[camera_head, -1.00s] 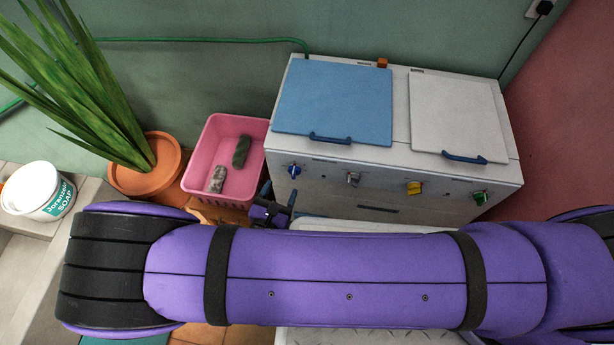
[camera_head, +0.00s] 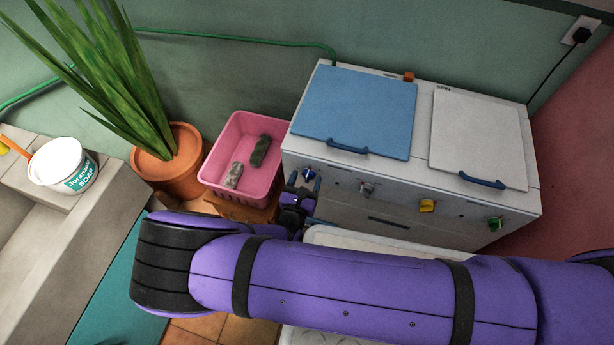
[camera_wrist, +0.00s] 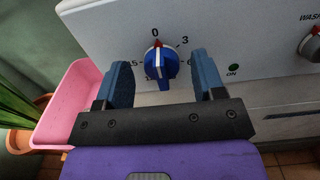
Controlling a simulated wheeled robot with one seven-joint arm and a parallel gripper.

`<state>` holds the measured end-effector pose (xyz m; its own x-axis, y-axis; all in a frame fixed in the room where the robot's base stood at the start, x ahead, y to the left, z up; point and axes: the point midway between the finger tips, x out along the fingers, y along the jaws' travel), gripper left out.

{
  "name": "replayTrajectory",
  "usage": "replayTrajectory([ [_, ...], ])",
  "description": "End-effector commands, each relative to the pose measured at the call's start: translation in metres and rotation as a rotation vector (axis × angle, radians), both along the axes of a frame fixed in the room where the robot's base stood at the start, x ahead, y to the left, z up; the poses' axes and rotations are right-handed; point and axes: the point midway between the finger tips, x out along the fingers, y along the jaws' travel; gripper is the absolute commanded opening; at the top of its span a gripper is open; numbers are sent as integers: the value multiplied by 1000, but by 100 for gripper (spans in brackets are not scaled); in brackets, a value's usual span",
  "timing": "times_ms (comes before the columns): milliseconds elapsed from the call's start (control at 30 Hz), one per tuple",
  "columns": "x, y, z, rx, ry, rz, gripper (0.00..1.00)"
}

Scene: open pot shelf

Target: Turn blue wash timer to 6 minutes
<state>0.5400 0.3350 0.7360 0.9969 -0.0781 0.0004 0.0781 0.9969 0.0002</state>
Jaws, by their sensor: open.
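The blue wash timer knob (camera_wrist: 160,66) is on the white front panel of the washing machine, and its red pointer is at about the 0 mark. A 3 and a 6 show to its right, the 6 partly covered by a finger. The knob also shows in the head view (camera_head: 309,174), at the left of the machine's front. My gripper (camera_wrist: 160,85) is open, with one blue finger on each side of the knob and a gap to it on both sides. In the head view my gripper (camera_head: 304,186) is small, just at the knob.
The machine (camera_head: 420,125) has a blue lid and a white lid. Grey, yellow and green knobs sit further right. A pink basket (camera_head: 270,192) with two cloth-like items stands close on the left, beside a potted plant (camera_head: 178,175). A soap bucket (camera_head: 62,165) sits further left.

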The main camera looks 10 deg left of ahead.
Motion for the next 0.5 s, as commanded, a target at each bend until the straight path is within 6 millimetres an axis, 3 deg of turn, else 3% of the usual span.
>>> replayTrajectory([
  [433,12,-1,0,0,1,0,63],
  [467,12,-1,0,0,1,0,60],
  [500,12,-1,0,0,1,0,51],
])
